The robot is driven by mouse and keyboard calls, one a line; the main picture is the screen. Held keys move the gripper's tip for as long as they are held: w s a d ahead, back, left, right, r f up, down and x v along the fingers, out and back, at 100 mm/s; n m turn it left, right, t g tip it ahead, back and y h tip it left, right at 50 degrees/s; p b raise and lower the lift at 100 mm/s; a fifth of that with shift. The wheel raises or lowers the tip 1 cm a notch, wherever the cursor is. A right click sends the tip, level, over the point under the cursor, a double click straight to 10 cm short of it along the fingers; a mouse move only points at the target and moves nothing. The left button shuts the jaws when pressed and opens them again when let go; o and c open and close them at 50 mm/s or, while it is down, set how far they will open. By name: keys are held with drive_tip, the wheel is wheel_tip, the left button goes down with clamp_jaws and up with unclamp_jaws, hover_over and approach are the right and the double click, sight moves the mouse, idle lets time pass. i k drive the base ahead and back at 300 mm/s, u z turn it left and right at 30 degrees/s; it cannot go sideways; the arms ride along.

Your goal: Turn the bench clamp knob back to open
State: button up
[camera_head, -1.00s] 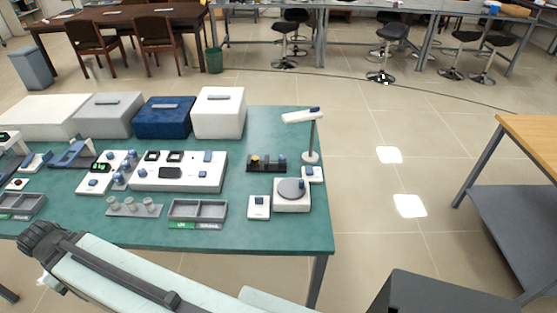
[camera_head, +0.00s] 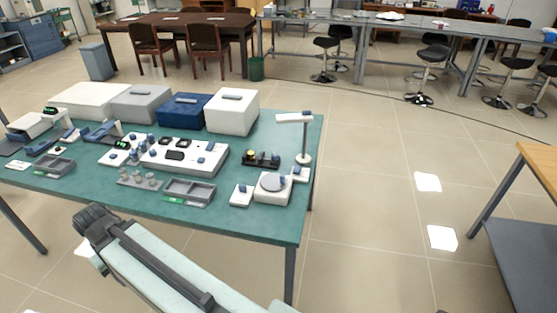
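A small dark fixture with a yellow knob-like part and a blue block (camera_head: 262,158) sits on the right part of the green table. It may be the bench clamp, but it is too small to tell, and I cannot read how its knob is turned. My arm crosses the bottom of the view in front of the table, well apart from the fixture. My gripper is not in view.
The green table (camera_head: 262,222) holds box-shaped furnaces (camera_head: 233,112), a white panel (camera_head: 205,168), grey trays (camera_head: 190,190), a round-topped device (camera_head: 273,187) and a lamp (camera_head: 304,140). A wooden bench (camera_head: 540,158) stands at right. Open floor lies between them.

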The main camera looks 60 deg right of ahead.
sight(275, 155)
drive_tip(key=z, duration=0.15)
drive_tip(key=i, duration=0.95)
drive_tip(key=u, duration=0.05)
